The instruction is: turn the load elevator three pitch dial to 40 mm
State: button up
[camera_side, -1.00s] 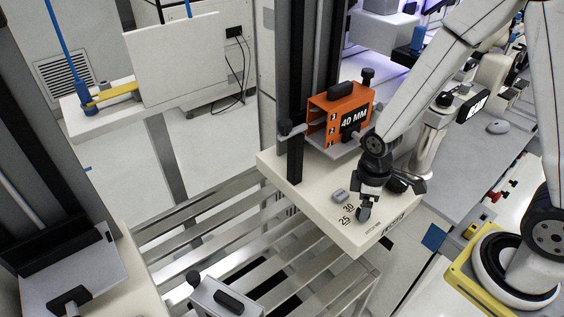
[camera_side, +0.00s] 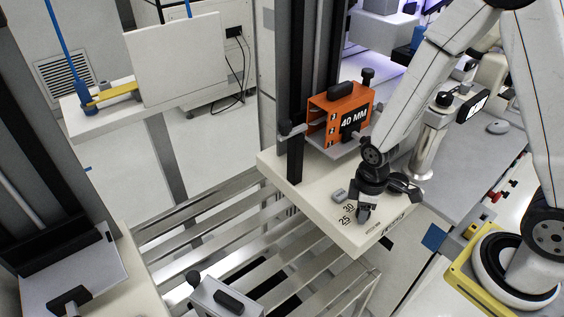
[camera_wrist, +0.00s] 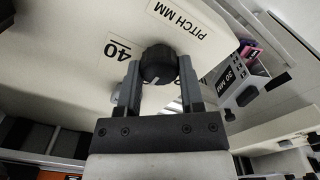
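The black pitch dial (camera_wrist: 158,65) sits between the two fingers of my gripper (camera_wrist: 160,76) in the wrist view, with both fingertips against its sides. A "40" label (camera_wrist: 119,50) is just left of the dial and a "PITCH MM" label (camera_wrist: 177,18) is above it. The dial's pointer is too unclear to read. In the side view, my gripper (camera_side: 364,212) is at the front end of the cream elevator platform (camera_side: 315,203), beside the printed "25" and "30" (camera_side: 347,214). There the gripper hides the dial.
An orange magazine (camera_side: 339,108) marked "40 MM" stands behind my gripper on the same elevator. A small grey block (camera_side: 340,195) lies on the platform near the numbers. A slatted metal frame (camera_side: 215,215) is to the left. A "30 MM" label (camera_wrist: 238,72) shows at right in the wrist view.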

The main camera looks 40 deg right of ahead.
jog(key=shift+m, duration=0.5)
grip_shut()
jog(key=m, duration=0.5)
jog(key=shift+d, duration=0.1)
jog(key=m, duration=0.6)
jog(key=o, duration=1.1)
grip_release()
jog(key=shift+r, duration=0.15)
jog(key=shift+r, duration=3.8)
